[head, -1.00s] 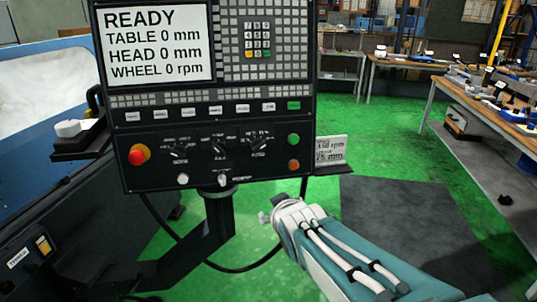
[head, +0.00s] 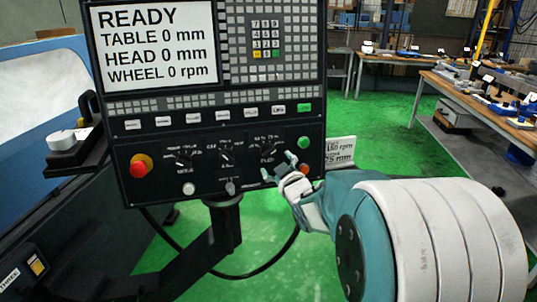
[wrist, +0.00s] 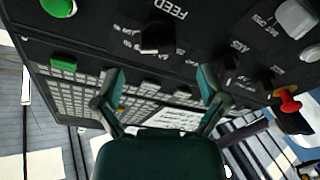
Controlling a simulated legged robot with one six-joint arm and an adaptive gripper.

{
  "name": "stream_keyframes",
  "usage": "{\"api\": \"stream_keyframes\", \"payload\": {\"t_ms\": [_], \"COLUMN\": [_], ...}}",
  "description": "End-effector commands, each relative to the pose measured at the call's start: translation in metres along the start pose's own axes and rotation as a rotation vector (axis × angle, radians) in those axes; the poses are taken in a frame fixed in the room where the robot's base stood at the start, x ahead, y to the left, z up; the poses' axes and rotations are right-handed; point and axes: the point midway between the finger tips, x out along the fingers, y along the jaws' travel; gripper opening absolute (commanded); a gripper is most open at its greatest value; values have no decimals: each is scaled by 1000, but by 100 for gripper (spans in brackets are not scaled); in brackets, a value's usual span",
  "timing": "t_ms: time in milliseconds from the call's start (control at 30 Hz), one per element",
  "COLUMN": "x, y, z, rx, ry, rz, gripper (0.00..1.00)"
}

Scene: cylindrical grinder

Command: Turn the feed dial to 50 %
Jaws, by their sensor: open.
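The feed dial (head: 267,150) is the rightmost of three black knobs on the lower control panel. In the wrist view, which is upside down, the feed dial (wrist: 157,38) is a dark knob beside the "FEED" lettering. Its scale and pointer are too small and dark to read. My gripper (head: 278,165) is just in front of the panel, slightly below and right of the dial. Its two fingers are apart and empty. In the wrist view the gripper (wrist: 158,85) has the dial roughly centred between its fingers, beyond their tips.
A green button (head: 304,143) and an orange-red button (head: 304,171) sit right of the dial. Two other knobs (head: 227,153) and a red emergency stop (head: 140,165) lie left. The screen (head: 157,45) reads READY, with table, head and wheel at 0. A small sign stands right of the panel.

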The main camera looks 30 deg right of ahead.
Motion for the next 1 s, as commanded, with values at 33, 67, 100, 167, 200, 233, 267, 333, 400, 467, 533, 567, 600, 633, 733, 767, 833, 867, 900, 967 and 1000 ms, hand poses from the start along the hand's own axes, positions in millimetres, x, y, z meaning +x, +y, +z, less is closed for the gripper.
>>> {"api": "stream_keyframes", "payload": {"t_ms": [33,67,100,167,200,233,267,333,400,467,533,567,600,633,733,767,833,867,900,967,1000], "x": [11,16,23,32,38,41,44,50,53,54,54,54,54,54,54,54,54,54,54,54,54], "y": [0,0,0,0,0,0,0,0,0,0,0,0,0,0,0,0,0,0,0,0,0], "z": [1,1,0,0,1,0,0,0,0,0,0,0,0,0,0,0,0,0,0,0,0], "rx": [1,1,2,2,2,1,1,1,1,1,1,1,1,1,1,1,1,1,1,1,1], "ry": [-1,-1,0,0,-1,-1,-1,-1,-1,-1,-1,-1,-1,-1,-1,-1,-1,-1,-1,-1,-1], "rz": [-2,-1,-1,-1,-1,-1,-1,0,0,1,1,1,1,1,1,1,0,0,0,0,-1], "gripper": [92,92,92,92,92,92,92,92,92,92,92,92,92,92,61,47,16,10,10,10,10]}}
